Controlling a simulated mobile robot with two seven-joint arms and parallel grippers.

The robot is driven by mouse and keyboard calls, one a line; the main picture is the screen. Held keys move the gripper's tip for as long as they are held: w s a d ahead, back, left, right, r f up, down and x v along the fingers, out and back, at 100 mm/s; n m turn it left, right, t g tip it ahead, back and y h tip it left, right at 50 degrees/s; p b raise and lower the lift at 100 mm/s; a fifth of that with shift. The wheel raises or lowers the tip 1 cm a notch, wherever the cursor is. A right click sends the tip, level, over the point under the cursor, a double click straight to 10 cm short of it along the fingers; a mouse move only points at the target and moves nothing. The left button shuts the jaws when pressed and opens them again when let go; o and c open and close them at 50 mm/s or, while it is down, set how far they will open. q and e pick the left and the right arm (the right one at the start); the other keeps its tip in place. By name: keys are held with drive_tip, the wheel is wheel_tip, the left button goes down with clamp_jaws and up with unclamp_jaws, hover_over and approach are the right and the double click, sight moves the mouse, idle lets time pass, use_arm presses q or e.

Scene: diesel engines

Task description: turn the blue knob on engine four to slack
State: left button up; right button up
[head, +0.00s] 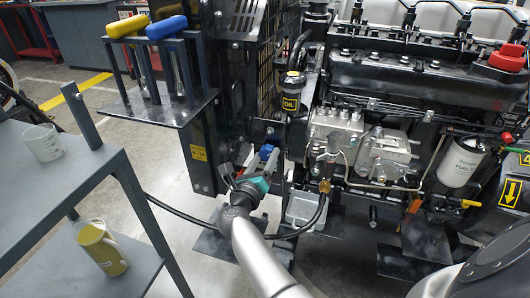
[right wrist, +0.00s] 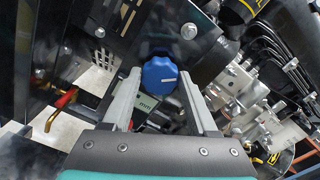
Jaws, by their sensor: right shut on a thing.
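The blue knob (right wrist: 160,75) is round and scalloped, with a small pale mark on its face. It sits on a dark panel in the right wrist view. In the head view a bit of blue (head: 266,150) shows at the end of my right gripper (head: 259,162). The fingers of my right gripper stand on both sides of the knob and are shut on it. The engine (head: 360,130) is to the right of the gripper in the head view. No engine number or slack mark can be read. My left gripper is not in view.
A grey shelf cart (head: 60,205) holds a white cup (head: 42,142) and a yellow-filled jug (head: 101,247). A black hose (head: 175,212) runs near my right wrist.

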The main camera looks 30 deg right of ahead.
drive_tip(key=n+p, duration=0.3)
drive_tip(key=n, duration=0.3)
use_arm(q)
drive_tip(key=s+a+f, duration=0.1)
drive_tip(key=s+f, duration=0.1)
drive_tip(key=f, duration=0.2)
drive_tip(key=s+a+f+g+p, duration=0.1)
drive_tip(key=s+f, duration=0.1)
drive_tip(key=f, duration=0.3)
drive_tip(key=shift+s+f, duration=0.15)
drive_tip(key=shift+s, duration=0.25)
use_arm(e)
drive_tip(key=shift+n, duration=2)
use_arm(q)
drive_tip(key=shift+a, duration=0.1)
use_arm(e)
drive_tip(key=o, duration=1.4)
drive_tip(key=shift+a+f, duration=0.1)
